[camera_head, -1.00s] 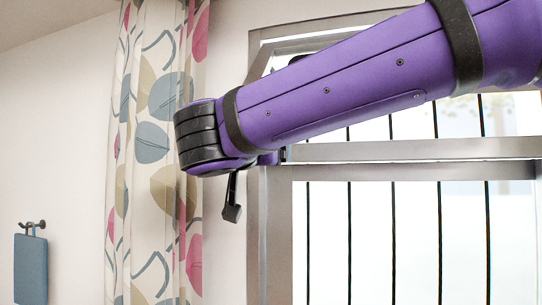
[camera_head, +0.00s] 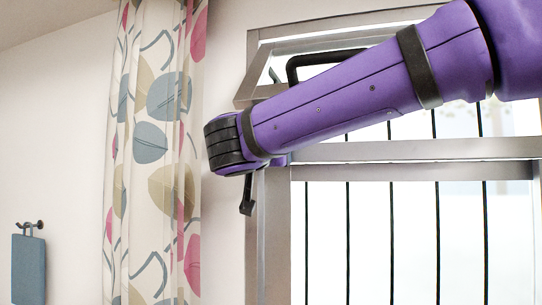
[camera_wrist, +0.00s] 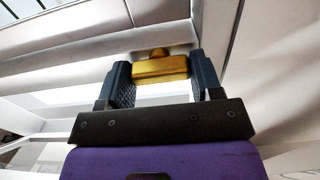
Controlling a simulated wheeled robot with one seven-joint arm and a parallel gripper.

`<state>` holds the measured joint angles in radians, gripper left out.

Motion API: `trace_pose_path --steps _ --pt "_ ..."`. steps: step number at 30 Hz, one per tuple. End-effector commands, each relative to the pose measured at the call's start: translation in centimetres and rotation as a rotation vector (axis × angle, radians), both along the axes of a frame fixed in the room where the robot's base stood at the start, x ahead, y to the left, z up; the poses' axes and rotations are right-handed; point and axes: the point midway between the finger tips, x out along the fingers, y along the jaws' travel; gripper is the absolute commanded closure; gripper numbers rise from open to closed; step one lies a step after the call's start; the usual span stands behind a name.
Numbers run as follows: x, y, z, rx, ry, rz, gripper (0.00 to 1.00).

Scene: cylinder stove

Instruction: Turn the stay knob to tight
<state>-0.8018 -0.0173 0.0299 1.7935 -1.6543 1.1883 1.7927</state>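The stay knob (camera_wrist: 161,68) is a gold-yellow bar on a small round base, seen in the wrist view against the pale window frame. My gripper (camera_wrist: 161,76) has its two dark fingers well apart, one at each end of the knob. The knob's ends look flush with the fingers' inner faces, but I cannot tell whether they press on it.
Thin vertical bars stand behind the lower window frame (camera_head: 420,172). A patterned curtain (camera_head: 150,150) hangs at left, and a blue board (camera_head: 28,268) hangs on the wall.

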Motion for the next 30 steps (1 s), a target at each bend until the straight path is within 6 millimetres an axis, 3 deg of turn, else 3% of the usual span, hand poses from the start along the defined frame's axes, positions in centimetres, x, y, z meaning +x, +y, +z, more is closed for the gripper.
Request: trace_pose_path --steps 14,30 --pt "0.02 -0.05 -0.02 -0.079 0.029 -0.002 0.64" --pt "0.06 0.01 -0.07 -0.513 0.187 -0.002 0.64"
